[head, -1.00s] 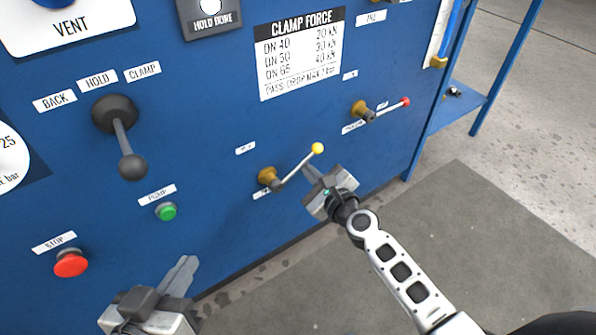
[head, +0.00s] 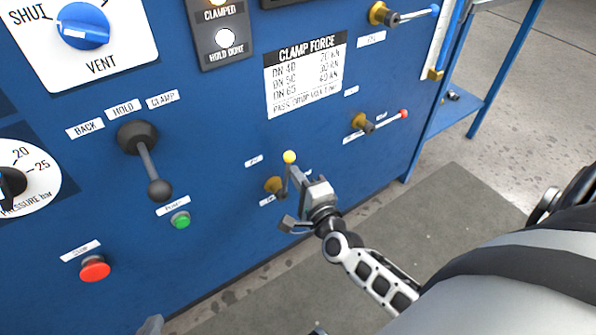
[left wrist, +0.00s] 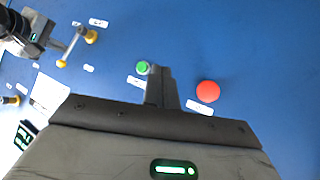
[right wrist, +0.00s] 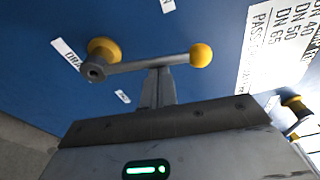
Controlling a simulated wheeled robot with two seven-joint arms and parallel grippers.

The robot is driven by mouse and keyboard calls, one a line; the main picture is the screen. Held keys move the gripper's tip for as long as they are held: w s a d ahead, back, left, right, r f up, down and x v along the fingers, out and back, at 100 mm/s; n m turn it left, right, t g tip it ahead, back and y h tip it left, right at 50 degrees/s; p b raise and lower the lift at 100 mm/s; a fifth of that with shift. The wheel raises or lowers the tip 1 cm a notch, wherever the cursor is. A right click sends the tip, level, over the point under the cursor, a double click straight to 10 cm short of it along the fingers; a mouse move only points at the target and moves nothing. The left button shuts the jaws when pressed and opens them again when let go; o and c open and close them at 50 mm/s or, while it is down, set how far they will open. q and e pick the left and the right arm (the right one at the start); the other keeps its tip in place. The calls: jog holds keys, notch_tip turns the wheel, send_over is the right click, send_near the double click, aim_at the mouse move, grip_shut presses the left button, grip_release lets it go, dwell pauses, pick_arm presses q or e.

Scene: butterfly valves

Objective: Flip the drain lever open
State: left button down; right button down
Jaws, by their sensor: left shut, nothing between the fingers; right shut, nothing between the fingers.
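The drain lever has a brass pivot (head: 273,186) on the blue panel and a yellow ball (head: 289,157) at its end; the arm points steeply up, leaning slightly right. In the right wrist view the lever (right wrist: 145,63) crosses above my shut fingers, with part of its "DRA" label showing beside the pivot. My right gripper (head: 294,176) is shut and empty, fingertips against or very close to the lever arm. My left gripper (left wrist: 158,72) is shut and empty before the panel, near the green button; only its tip shows at the head view's bottom edge.
A red-tipped lever (head: 385,119) sits right of the drain lever, and a blue-tipped one (head: 412,15) above. Left are a black clamp lever (head: 148,165), a green button (head: 180,220) and a red stop button (head: 95,268). The floor mat (head: 450,215) is clear of objects.

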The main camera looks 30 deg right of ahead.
pick_arm(q)
jog(key=shift+a+f+g+p, duration=0.15)
jog(key=shift+f+g+p, duration=0.15)
pick_arm(e)
jog(key=shift+a+r+n, duration=0.1)
jog(key=shift+a+n, duration=0.55)
jog(key=shift+n, duration=0.15)
pick_arm(q)
jog(key=shift+s, duration=0.1)
pick_arm(e)
jog(key=w+d+b, duration=0.1)
jog(key=d, duration=0.3)
pick_arm(q)
jog(key=shift+r+p, duration=0.3)
jog(key=shift+p, duration=0.5)
pick_arm(e)
jog(key=s+a, duration=0.1)
jog(key=s, duration=0.9)
